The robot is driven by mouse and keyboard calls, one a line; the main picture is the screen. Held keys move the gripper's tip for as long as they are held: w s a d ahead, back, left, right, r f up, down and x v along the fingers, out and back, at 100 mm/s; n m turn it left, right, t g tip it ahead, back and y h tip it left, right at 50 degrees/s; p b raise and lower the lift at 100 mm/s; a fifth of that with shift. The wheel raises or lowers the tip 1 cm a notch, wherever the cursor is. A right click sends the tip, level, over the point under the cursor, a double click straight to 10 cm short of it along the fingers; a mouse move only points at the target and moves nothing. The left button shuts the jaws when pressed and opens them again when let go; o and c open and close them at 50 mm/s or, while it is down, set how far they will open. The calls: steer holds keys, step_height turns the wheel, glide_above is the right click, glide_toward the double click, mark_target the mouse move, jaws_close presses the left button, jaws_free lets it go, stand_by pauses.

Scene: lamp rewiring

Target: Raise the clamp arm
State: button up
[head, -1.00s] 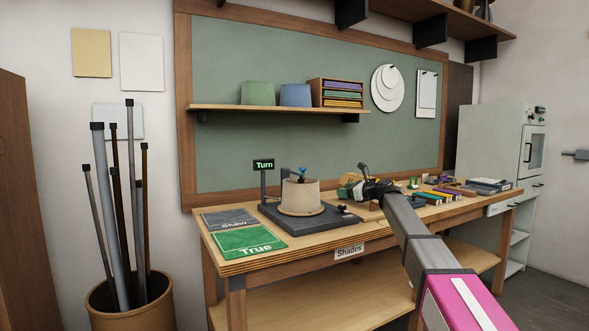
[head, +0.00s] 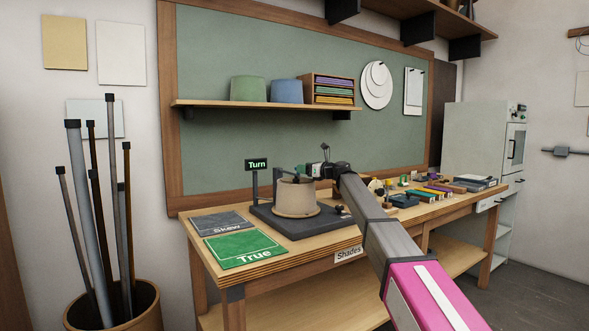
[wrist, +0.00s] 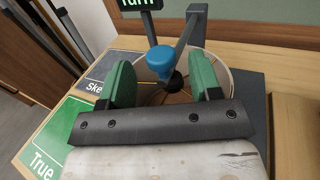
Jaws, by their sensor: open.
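The clamp arm (wrist: 188,35) is a grey bar rising beside the lampshade. At its end, a blue knob (wrist: 160,58) sits above a dark pad over the shade's middle. The beige shade (head: 297,200) stands on a dark base (head: 306,225) on the bench, and its rim and wire spokes show in the wrist view. My gripper (wrist: 163,80) is open, its two green fingers either side of the knob in that view, with a gap on both sides. In the head view my gripper (head: 316,172) is at the shade's top, and the knob is hidden.
A "Turn" sign (head: 257,165) stands on a post behind the base. A grey "Skew" mat (head: 220,224) and a green "True" mat (head: 245,248) lie left of it. Several small items crowd the bench's right side. A wall shelf (head: 260,106) runs above.

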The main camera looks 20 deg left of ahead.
mark_target(295, 175)
steer(key=x, duration=0.5)
steer(key=shift+w+a, duration=0.15)
steer(key=shift+a, duration=0.15)
steer(key=shift+c, duration=0.3)
jaws_close()
steer(key=shift+d+r, duration=0.1)
